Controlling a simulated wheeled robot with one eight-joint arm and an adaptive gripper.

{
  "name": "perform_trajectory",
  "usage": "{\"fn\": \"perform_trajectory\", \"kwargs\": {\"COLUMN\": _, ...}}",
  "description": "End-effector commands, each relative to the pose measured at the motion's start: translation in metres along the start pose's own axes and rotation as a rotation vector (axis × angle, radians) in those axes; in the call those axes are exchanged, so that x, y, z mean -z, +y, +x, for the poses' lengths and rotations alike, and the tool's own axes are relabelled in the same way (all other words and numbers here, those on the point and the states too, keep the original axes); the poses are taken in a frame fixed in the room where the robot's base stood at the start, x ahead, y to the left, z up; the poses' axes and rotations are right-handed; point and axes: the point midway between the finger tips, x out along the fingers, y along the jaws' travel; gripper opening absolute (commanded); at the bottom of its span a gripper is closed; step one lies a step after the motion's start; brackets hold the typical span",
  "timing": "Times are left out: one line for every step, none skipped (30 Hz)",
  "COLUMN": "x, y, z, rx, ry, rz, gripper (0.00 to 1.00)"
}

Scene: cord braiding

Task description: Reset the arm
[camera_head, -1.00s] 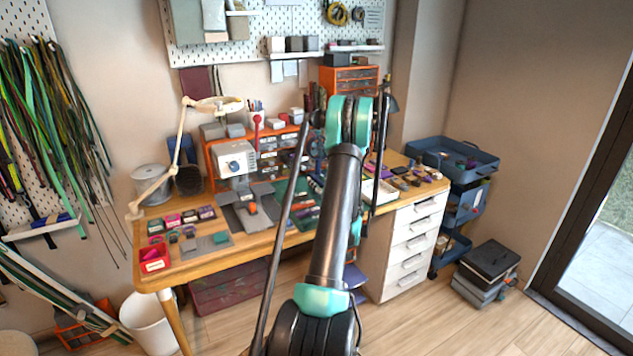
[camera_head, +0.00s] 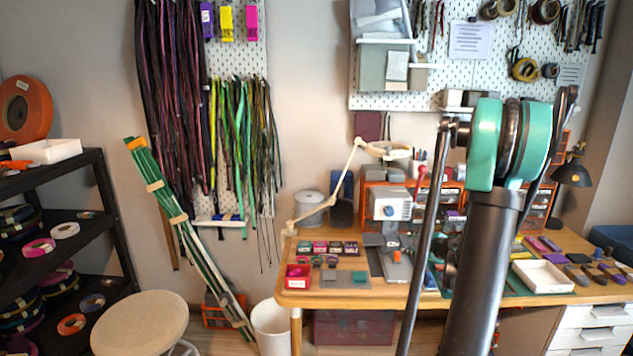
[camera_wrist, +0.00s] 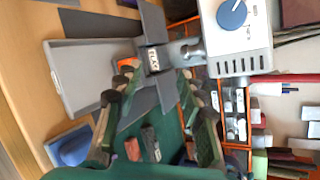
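My arm (camera_head: 487,240) rises in front of the workbench in the head view, with its teal joint (camera_head: 508,140) at the top. My gripper is hidden in that view. In the wrist view my gripper (camera_wrist: 157,76) shows two dark jointed fingers spread apart, with nothing held between them. A grey device with a small white label (camera_wrist: 152,58) lies beyond the fingertips. I cannot tell how far the fingertips are from it.
The wooden workbench (camera_head: 345,298) holds a white machine (camera_head: 390,204), a lamp, a white tray (camera_head: 541,276) and small tools. Cords hang on a pegboard (camera_head: 232,60). A black shelf (camera_head: 62,220), a round stool (camera_head: 140,322) and a white bin (camera_head: 271,326) stand left.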

Motion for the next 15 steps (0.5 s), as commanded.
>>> {"fn": "perform_trajectory", "kwargs": {"x": -0.020, "y": 0.015, "z": -0.006, "rx": -0.048, "ry": 0.001, "rz": -0.091, "gripper": 0.39}}
{"fn": "perform_trajectory", "kwargs": {"x": -0.030, "y": 0.024, "z": -0.009, "rx": -0.078, "ry": 0.003, "rz": -0.150, "gripper": 0.39}}
{"fn": "perform_trajectory", "kwargs": {"x": -0.042, "y": 0.036, "z": -0.014, "rx": -0.117, "ry": 0.006, "rz": -0.227, "gripper": 0.39}}
{"fn": "perform_trajectory", "kwargs": {"x": -0.050, "y": 0.045, "z": -0.019, "rx": -0.146, "ry": 0.007, "rz": -0.286, "gripper": 0.39}}
{"fn": "perform_trajectory", "kwargs": {"x": -0.058, "y": 0.055, "z": -0.024, "rx": -0.176, "ry": 0.007, "rz": -0.345, "gripper": 0.39}}
{"fn": "perform_trajectory", "kwargs": {"x": -0.068, "y": 0.068, "z": -0.031, "rx": -0.214, "ry": 0.007, "rz": -0.425, "gripper": 0.39}}
{"fn": "perform_trajectory", "kwargs": {"x": -0.075, "y": 0.077, "z": -0.036, "rx": -0.243, "ry": 0.005, "rz": -0.485, "gripper": 0.39}}
{"fn": "perform_trajectory", "kwargs": {"x": -0.081, "y": 0.087, "z": -0.042, "rx": -0.272, "ry": 0.003, "rz": -0.544, "gripper": 0.39}}
{"fn": "perform_trajectory", "kwargs": {"x": -0.089, "y": 0.100, "z": -0.050, "rx": -0.310, "ry": -0.001, "rz": -0.622, "gripper": 0.39}}
{"fn": "perform_trajectory", "kwargs": {"x": -0.093, "y": 0.109, "z": -0.057, "rx": -0.339, "ry": -0.004, "rz": -0.681, "gripper": 0.39}}
{"fn": "perform_trajectory", "kwargs": {"x": -0.098, "y": 0.119, "z": -0.063, "rx": -0.367, "ry": -0.009, "rz": -0.740, "gripper": 0.39}}
{"fn": "perform_trajectory", "kwargs": {"x": -0.103, "y": 0.132, "z": -0.073, "rx": -0.405, "ry": -0.014, "rz": -0.819, "gripper": 0.39}}
{"fn": "perform_trajectory", "kwargs": {"x": -0.107, "y": 0.141, "z": -0.080, "rx": -0.434, "ry": -0.020, "rz": -0.878, "gripper": 0.39}}
{"fn": "perform_trajectory", "kwargs": {"x": -0.110, "y": 0.150, "z": -0.088, "rx": -0.462, "ry": -0.026, "rz": -0.937, "gripper": 0.39}}
{"fn": "perform_trajectory", "kwargs": {"x": -0.113, "y": 0.163, "z": -0.098, "rx": -0.499, "ry": -0.034, "rz": -1.016, "gripper": 0.39}}
